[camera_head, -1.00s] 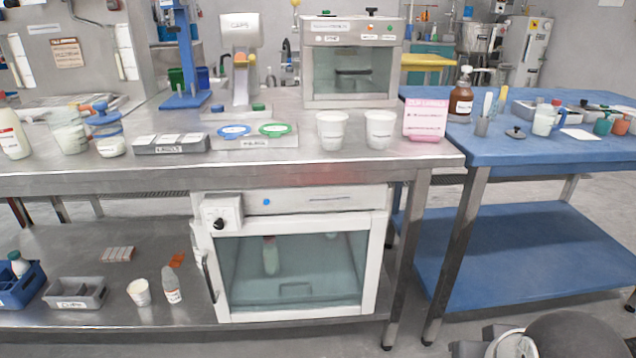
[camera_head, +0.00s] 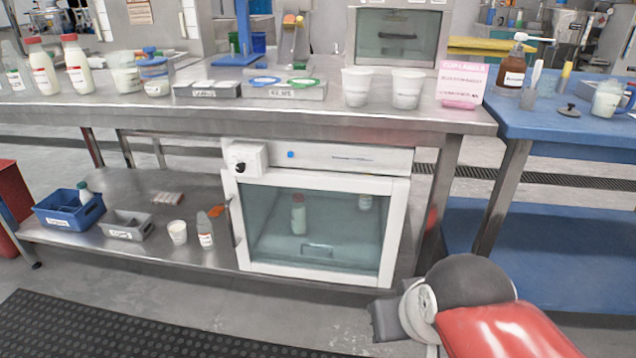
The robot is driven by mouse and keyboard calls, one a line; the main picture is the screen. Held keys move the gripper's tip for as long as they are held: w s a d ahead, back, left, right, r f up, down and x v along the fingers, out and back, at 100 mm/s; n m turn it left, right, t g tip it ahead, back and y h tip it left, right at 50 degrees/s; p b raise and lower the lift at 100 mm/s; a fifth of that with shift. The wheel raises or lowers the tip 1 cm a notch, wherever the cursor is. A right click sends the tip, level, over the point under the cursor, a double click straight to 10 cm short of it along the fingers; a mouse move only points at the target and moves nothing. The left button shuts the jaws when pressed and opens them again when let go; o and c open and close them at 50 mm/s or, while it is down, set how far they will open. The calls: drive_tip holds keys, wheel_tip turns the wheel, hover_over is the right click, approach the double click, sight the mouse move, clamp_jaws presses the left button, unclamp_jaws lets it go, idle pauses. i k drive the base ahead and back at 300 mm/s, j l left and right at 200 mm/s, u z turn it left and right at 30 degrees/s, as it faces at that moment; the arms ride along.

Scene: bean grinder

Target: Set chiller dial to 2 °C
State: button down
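The chiller (camera_head: 396,230) is a white-framed cabinet with a glass door under the steel table. Its door is shut, and bottles show dimly through the glass. The chiller dial (camera_head: 240,163) is a dark knob on a white box at the chiller's upper left corner. Its markings are too small to read, so I cannot tell its setting. Part of my arm, grey and red, shows at the lower right, in front of and to the right of the chiller. My gripper's fingers cannot be made out in this view.
A blue crate (camera_head: 54,218), a grey bin (camera_head: 125,230), a white cup (camera_head: 177,232) and a small bottle (camera_head: 205,230) stand on the lower shelf left of the chiller. The steel table (camera_head: 330,120) overhangs the dial. A black mat (camera_head: 130,330) lies on the open floor in front.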

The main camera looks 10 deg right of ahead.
sight(240, 168)
drive_tip(key=k+u, duration=0.1)
drive_tip(key=u, duration=0.6)
